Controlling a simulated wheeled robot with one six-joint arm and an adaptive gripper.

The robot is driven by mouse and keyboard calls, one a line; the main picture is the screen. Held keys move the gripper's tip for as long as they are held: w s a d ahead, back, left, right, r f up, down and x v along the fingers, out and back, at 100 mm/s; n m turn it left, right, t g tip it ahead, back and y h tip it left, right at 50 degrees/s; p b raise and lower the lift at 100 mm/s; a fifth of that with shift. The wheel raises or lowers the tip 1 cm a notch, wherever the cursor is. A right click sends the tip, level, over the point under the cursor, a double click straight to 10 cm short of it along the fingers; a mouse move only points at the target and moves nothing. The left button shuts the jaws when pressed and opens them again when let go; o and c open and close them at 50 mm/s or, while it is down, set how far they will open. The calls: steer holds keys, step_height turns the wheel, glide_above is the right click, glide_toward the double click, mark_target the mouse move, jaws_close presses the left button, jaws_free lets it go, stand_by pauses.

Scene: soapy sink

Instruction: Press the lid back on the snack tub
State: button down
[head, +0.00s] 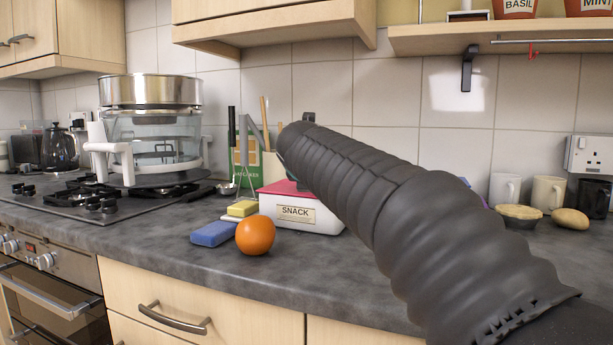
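The snack tub (328,222) is a white box with a "SNACK" label, standing on the grey worktop. Its red-pink lid (280,187) lies over the top, and its left part shows. The right side of the lid and tub is hidden behind my dark ribbed arm, so I cannot tell whether the lid is seated all round. My arm reaches from the lower right to above and behind the tub. A small dark part of my gripper (304,186) shows beside the lid; the fingers are mostly hidden, and contact with the lid cannot be told.
An orange (255,235), a blue sponge (213,234) and a yellow sponge (242,208) sit left of the tub. A hob with a large steamer (150,140) is further left.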

stand_by(0.3)
steer(key=shift+c, duration=2.2)
jaws_free()
steer(key=shift+r, duration=0.15)
steer(key=shift+r+p, duration=0.7)
steer(key=shift+r, duration=2.65)
jaws_close()
